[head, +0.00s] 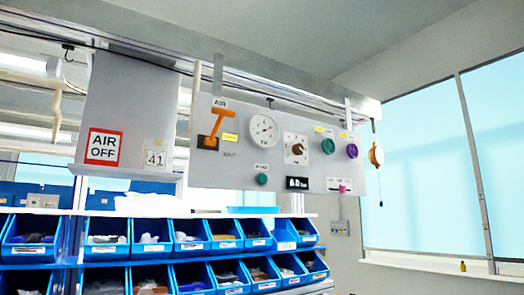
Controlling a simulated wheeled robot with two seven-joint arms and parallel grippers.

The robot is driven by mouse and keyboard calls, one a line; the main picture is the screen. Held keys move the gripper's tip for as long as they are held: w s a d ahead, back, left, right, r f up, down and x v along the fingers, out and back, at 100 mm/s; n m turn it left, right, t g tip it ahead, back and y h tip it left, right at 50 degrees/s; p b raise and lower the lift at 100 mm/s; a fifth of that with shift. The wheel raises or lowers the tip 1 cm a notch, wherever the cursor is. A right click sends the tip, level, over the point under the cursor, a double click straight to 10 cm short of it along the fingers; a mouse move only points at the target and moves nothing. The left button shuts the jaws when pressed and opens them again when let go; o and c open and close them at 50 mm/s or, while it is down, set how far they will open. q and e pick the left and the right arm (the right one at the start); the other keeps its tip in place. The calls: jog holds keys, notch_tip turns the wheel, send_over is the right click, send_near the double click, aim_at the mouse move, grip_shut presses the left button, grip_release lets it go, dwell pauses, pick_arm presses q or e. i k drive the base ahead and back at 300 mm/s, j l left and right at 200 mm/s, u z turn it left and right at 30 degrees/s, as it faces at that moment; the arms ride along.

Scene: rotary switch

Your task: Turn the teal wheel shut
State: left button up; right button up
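A grey panel (215,172) hangs from an overhead beam. A round teal wheel (328,146) sits on its right part, with a yellow label above it. Which of these two is the wheel named in the task, I cannot tell for sure. Whether either is open or shut does not show. Neither of my grippers is in view, and nothing touches the panel.
The panel also carries an orange lever (217,127), a dial gauge (264,130), a brown rotary switch (296,148), a purple wheel (352,151) and a black display (297,183). An "AIR OFF" sign (104,146) hangs left. Blue bins (224,246) fill shelves below. Windows stand right.

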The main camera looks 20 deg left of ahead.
aim_at(329, 146)
jog(key=u, duration=0.25)
jog(key=i+l+u, duration=0.1)
jog(key=i+l, duration=0.25)
jog(key=i+l+u, duration=0.1)
jog(key=i+l, duration=0.2)
jog(key=l, duration=0.15)
